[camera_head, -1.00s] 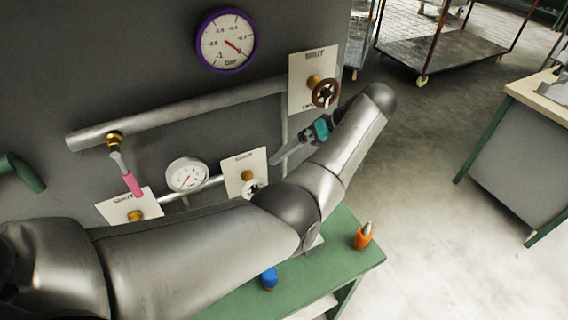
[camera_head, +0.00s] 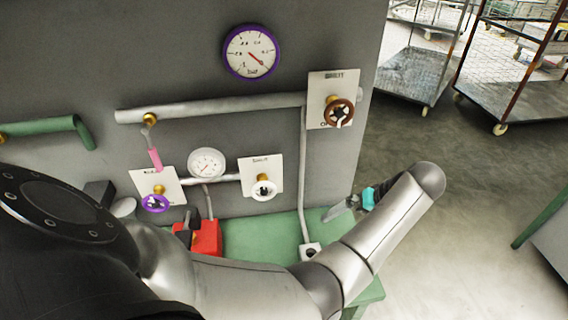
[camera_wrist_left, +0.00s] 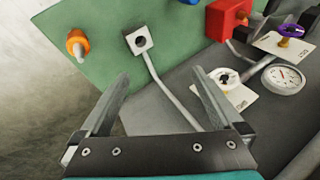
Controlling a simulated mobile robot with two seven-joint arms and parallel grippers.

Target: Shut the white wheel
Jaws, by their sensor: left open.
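The white wheel (camera_head: 263,188) sits on a brass stem in front of a pale label plate (camera_head: 260,165) on the grey panel. It also shows in the left wrist view (camera_wrist_left: 224,79), to the right of the fingers. My left gripper (camera_head: 340,209) is open and empty, to the right of the white wheel and slightly lower, apart from it. In the left wrist view the two fingers (camera_wrist_left: 160,76) are spread, with a grey pipe behind the gap.
A brown wheel (camera_head: 339,111) is above right, a purple wheel (camera_head: 155,203) to the left. A white gauge (camera_head: 207,163), pink-handled lever (camera_head: 154,158) and vertical pipe (camera_head: 303,170) are close by. A red block (camera_head: 208,238) stands on the green bench (camera_head: 250,236).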

